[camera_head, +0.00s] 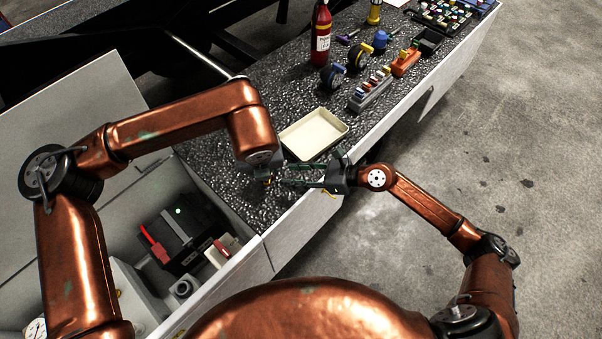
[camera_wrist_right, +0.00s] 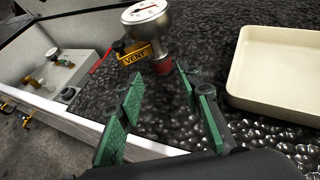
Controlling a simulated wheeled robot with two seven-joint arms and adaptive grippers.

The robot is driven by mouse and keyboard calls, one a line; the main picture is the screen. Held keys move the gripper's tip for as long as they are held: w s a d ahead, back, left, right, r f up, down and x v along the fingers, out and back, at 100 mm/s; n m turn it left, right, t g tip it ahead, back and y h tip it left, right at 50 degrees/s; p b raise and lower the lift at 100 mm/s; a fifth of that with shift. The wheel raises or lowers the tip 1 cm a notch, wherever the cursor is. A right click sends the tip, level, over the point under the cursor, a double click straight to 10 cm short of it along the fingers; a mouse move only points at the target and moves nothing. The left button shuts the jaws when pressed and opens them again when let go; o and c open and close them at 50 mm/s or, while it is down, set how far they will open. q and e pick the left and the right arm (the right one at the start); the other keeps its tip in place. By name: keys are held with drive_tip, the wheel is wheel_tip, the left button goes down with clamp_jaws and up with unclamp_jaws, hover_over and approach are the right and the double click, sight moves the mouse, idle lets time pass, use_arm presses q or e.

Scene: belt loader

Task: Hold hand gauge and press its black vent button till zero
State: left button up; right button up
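The hand gauge shows in the right wrist view with a white dial (camera_wrist_right: 146,11), a silver body (camera_wrist_right: 152,36), a yellow VENT block (camera_wrist_right: 136,56) and a red lower end. A small black button (camera_wrist_right: 119,45) sits at the block's left end. My right gripper (camera_wrist_right: 163,88) has its green fingers apart and empty, short of the gauge; it also shows in the head view (camera_head: 290,175). My left gripper (camera_head: 264,167) is at the gauge's place over the dark bench top. A bit of yellow shows under it. Its fingers are hidden, so its grip cannot be seen.
A cream tray (camera_head: 314,134) lies on the speckled bench behind the grippers. A recessed bay with a black box (camera_head: 178,238) lies at lower left. Clear floor is at right.

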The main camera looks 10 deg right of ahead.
drive_tip(key=x, duration=1)
drive_tip(key=shift+d, duration=0.1)
drive_tip(key=shift+c, duration=0.3)
clamp_jaws()
use_arm(q)
clamp_jaws()
idle(1.2)
